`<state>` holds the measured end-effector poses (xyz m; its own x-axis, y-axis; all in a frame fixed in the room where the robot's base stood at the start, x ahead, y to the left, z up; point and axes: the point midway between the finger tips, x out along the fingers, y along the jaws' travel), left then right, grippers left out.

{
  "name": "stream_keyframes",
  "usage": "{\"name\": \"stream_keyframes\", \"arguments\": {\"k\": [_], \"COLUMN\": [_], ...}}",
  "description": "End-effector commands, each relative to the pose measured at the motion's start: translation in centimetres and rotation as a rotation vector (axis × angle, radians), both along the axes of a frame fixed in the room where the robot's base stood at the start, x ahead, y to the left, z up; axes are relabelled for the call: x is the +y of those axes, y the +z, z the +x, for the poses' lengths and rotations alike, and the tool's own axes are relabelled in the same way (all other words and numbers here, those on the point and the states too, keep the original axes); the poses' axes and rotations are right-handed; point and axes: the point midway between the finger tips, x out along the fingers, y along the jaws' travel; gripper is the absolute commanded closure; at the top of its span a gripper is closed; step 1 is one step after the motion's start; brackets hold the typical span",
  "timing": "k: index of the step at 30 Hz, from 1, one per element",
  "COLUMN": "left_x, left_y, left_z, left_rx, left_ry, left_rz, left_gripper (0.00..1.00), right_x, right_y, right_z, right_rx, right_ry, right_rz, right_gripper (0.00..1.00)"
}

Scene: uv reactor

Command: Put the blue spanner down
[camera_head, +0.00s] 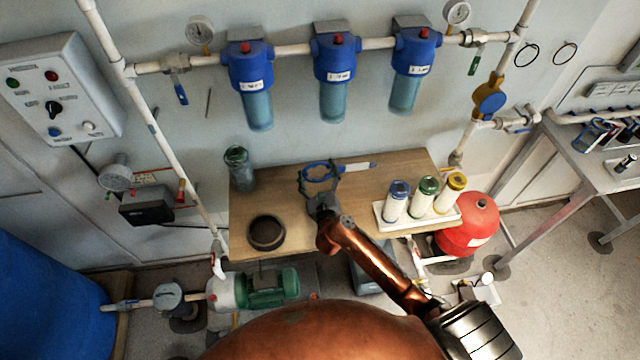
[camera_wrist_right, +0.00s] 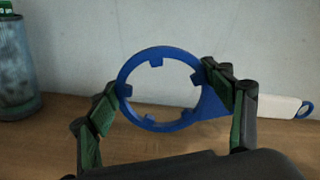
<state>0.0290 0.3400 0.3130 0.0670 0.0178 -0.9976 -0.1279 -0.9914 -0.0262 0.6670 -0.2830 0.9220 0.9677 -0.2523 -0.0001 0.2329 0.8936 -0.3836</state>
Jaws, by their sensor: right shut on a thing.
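The blue spanner (camera_head: 318,172) has a toothed ring and a pale handle with a blue end pointing right. In the right wrist view the spanner's ring (camera_wrist_right: 160,122) stands between the two fingers. My right gripper (camera_head: 321,183) is shut on the ring, over the back middle of the wooden bench top (camera_head: 300,222). In the right wrist view the gripper (camera_wrist_right: 165,105) has one finger at each side of the ring, and the right finger hides where ring and handle join. I cannot tell whether the spanner touches the bench. My left gripper is not in view.
A clear housing (camera_head: 240,170) stands at the bench's back left, and a dark ring (camera_head: 266,233) lies front left. A white rack (camera_head: 418,218) with three capped cartridges is at the right. Three blue filter housings (camera_head: 333,65) hang above. Bare bench lies left of the gripper.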

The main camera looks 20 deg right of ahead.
Motion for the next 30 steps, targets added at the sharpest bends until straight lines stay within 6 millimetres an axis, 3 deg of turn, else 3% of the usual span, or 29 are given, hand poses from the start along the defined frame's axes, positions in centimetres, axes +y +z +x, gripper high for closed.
{"name": "stream_keyframes", "arguments": {"k": [9, 23, 24, 30], "left_x": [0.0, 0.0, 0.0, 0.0], "left_y": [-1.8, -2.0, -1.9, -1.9], "left_z": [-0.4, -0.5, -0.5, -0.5], "left_rx": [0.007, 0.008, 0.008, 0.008], "left_ry": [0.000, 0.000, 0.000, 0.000], "left_rz": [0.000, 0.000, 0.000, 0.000], "left_gripper": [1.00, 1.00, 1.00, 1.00], "right_x": [0.0, 0.0, 0.0, 0.0], "right_y": [-4.7, -5.4, -5.4, -5.4], "right_z": [0.0, 0.0, 0.0, 0.0], "right_rx": [0.002, 0.000, 0.000, 0.000], "right_ry": [0.000, 0.000, -0.001, 0.000], "right_rz": [0.000, 0.000, 0.000, -0.001], "right_gripper": [0.55, 0.55, 0.24, 0.10]}}
